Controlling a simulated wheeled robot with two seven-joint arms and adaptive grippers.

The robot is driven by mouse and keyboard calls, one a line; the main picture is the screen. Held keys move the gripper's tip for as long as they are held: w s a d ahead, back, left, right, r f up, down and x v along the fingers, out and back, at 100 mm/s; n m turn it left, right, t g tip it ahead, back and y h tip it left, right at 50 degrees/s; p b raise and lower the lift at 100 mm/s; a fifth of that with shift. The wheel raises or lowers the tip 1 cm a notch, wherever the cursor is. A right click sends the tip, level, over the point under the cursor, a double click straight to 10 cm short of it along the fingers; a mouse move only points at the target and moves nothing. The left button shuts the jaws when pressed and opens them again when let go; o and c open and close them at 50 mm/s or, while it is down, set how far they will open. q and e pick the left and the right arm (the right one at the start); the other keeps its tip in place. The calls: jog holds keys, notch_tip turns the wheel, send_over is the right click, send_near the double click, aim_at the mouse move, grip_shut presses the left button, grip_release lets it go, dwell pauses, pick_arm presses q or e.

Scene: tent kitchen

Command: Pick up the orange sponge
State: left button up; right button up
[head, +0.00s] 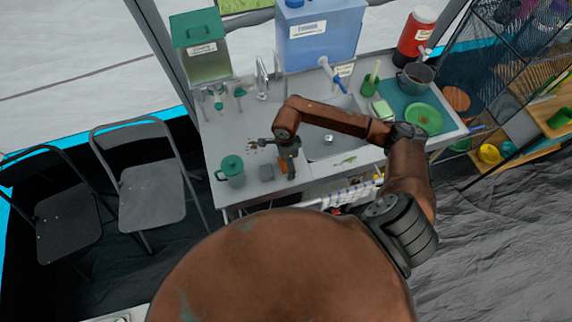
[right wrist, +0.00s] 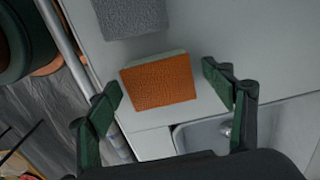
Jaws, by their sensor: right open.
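The orange sponge (right wrist: 160,84) lies on the light counter in the right wrist view, with a paler side showing along its far edge. In the head view the orange sponge (head: 283,167) is mostly hidden by my right gripper (head: 288,165). In the right wrist view my right gripper (right wrist: 166,88) is open, with one green-padded finger on each side of the sponge. The fingers look apart from the sponge; I cannot tell their exact height above the counter. My left gripper is not in view.
A grey block (right wrist: 130,15) lies close beyond the sponge; it also shows in the head view (head: 266,173). The sink (head: 330,145) is right of the sponge. The counter's front edge is close.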

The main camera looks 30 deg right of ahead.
jog(key=c, duration=1)
jog(key=shift+r, duration=0.1)
jog(key=shift+r, duration=0.6)
jog(key=s+r, duration=0.1)
jog(key=r, duration=0.1)
jog(key=s+r, duration=0.1)
jog(key=r, duration=0.1)
jog(key=s+r+b, duration=0.1)
jog(key=s+r, duration=0.1)
jog(key=shift+d+r, duration=0.25)
jog(key=shift+d, duration=0.1)
jog(key=s+r+b, duration=0.1)
jog(key=s+r, duration=0.4)
jog(key=s, duration=0.5)
jog(key=shift+d, duration=0.45)
